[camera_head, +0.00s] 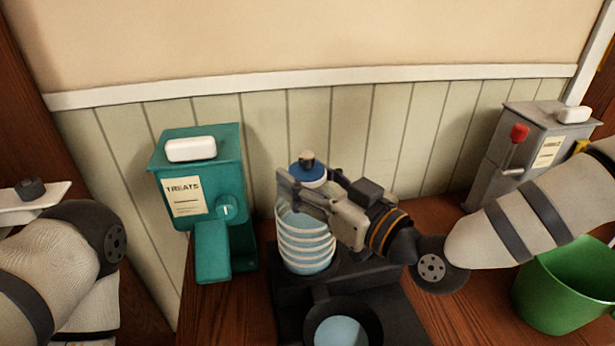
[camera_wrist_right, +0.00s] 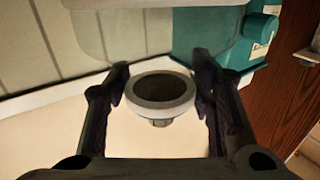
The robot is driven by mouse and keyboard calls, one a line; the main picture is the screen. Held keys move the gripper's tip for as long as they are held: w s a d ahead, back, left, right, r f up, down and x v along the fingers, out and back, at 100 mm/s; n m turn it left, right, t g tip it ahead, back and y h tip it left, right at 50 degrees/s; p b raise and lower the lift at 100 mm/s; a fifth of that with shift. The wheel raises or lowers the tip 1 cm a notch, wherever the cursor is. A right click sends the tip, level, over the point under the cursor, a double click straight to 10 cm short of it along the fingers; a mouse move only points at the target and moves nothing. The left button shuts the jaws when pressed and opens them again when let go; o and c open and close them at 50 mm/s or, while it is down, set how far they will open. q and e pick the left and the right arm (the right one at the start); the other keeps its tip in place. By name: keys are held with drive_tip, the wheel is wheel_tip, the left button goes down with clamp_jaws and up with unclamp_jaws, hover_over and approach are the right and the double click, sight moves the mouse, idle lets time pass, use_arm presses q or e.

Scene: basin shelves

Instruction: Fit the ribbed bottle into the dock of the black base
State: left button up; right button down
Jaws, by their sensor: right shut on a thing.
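The ribbed bottle (camera_head: 305,252) is pale blue with white ribs and stands roughly upright, with a blue cap (camera_head: 308,173) and a dark knob on top. My right gripper (camera_head: 296,196) is shut on its upper part, reaching in from the right. The black base (camera_head: 290,297) is under the bottle, with a round bowl holding something pale blue at its front. The bottle's lower end is at the rear part of the base; I cannot tell whether it is seated in the dock. In the right wrist view, a dark disc with a grey rim (camera_wrist_right: 160,92) shows between the fingers. My left gripper is out of view.
A teal treats dispenser (camera_head: 200,185) stands close left of the bottle. A grey dispenser with a red-knobbed lever (camera_head: 516,140) stands at the back right. A green bucket (camera_head: 565,290) is at the right. Bare wooden top (camera_head: 450,315) lies between base and bucket.

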drive_tip(key=shift+r, duration=0.1)
idle(0.3)
drive_tip(key=c, duration=0.8)
unclamp_jaws()
drive_tip(key=shift+c, duration=0.2)
drive_tip(key=o, duration=0.7)
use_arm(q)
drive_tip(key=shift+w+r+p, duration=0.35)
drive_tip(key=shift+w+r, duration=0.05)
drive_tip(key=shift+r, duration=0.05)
use_arm(e)
drive_tip(key=shift+v, duration=6)
